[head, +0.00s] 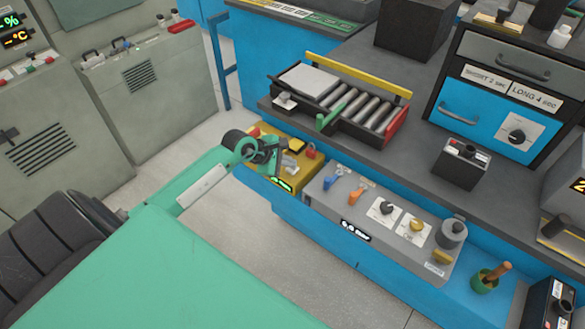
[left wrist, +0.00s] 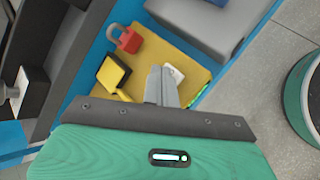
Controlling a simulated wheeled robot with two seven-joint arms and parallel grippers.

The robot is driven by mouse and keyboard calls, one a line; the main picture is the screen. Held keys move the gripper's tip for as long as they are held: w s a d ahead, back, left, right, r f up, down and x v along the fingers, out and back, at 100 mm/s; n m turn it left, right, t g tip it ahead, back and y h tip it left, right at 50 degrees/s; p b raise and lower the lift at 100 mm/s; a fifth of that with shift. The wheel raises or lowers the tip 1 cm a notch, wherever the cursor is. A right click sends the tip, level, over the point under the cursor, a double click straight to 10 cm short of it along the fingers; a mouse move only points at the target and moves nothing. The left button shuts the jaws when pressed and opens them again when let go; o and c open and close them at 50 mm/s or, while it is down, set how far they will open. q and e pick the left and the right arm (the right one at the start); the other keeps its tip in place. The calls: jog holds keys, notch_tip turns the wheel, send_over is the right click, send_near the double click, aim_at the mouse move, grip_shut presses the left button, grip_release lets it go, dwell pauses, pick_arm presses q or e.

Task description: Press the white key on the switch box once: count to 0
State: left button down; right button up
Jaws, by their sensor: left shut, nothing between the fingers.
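The switch box is a yellow box (head: 256,187) at the front of the blue bench in the head view, partly behind my left gripper (head: 276,172). Its small green display (head: 282,185) is too small to read. In the left wrist view the yellow top (left wrist: 182,43) carries a white key (left wrist: 174,75) with a dark mark. My left gripper (left wrist: 162,88) is shut and empty, its fingertips beside the white key and overlapping its left edge in view. I cannot tell whether they touch it. My right gripper is out of view.
A red padlock (left wrist: 130,41) and a black-and-yellow switch (left wrist: 113,74) are on the same box. A grey control panel (head: 330,205) with levers and knobs adjoins it on the right. A roller tray (head: 345,100) stands behind on the bench.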

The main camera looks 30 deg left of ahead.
aim_at(289, 169)
pick_arm(q)
jog(key=shift+f+b, duration=0.35)
jog(key=shift+r, duration=0.1)
dwell(0.5)
jog(key=shift+r+p, duration=0.45)
jog(key=shift+r, duration=0.3)
jog(key=shift+r+p, duration=1.35)
jog(key=shift+r, duration=1.1)
